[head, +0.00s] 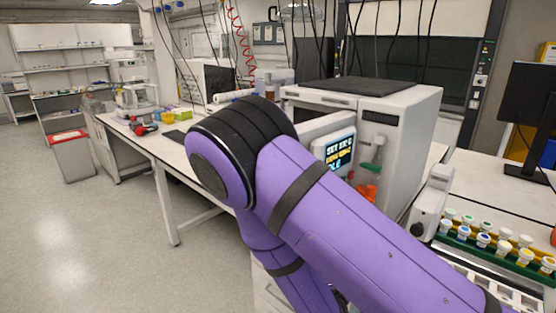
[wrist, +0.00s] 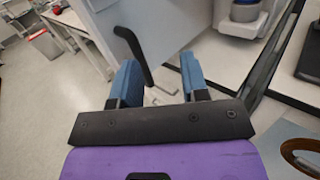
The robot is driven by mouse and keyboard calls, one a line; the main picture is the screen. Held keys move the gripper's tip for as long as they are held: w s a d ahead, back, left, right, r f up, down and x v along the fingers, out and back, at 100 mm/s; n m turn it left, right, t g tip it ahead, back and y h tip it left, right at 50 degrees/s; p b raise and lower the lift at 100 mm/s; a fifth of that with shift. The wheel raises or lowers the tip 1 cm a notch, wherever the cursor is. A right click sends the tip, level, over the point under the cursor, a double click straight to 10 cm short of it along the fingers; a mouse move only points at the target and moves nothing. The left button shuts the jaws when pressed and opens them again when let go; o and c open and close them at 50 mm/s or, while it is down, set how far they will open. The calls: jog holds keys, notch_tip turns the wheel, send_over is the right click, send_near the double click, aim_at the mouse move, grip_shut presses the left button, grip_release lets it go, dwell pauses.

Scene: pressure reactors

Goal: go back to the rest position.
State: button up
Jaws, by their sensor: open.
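My gripper (wrist: 160,85) shows in the wrist view with its two blue fingers apart and nothing between them. Beyond the fingers are a black bent handle (wrist: 133,50) and a pale grey panel; I cannot tell whether a finger touches either. In the head view my purple arm crosses the middle and lower right, and my gripper is hidden. Behind the arm stands a white reactor unit (head: 412,120) with a lit display (head: 340,149).
A rack of several capped vials (head: 485,240) stands on the right bench beside a white device (head: 430,204). A monitor (head: 530,95) is at the far right. A red-lidded bin (head: 70,158) stands at the left. The floor (head: 90,250) at left is clear.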

jog(key=d+r+m+g+h, duration=0.4)
jog(key=d+r+m+h, duration=0.8)
jog(key=s+d+r+m+g+h, duration=0.2)
jog(key=s+d+r+m+g, duration=0.5)
jog(key=d+m+g, duration=0.4)
jog(key=s+r+m+g+y, duration=0.4)
jog(key=s+m+y, duration=0.3)
jog(key=s, duration=0.2)
jog(key=s+a+r+m+t+y, duration=0.5)
jog(key=r+y, duration=0.2)
jog(key=r, duration=0.2)
jog(key=shift+s+a+t+y, duration=0.2)
jog(key=shift+t+y, duration=0.1)
jog(key=shift+t, duration=0.1)
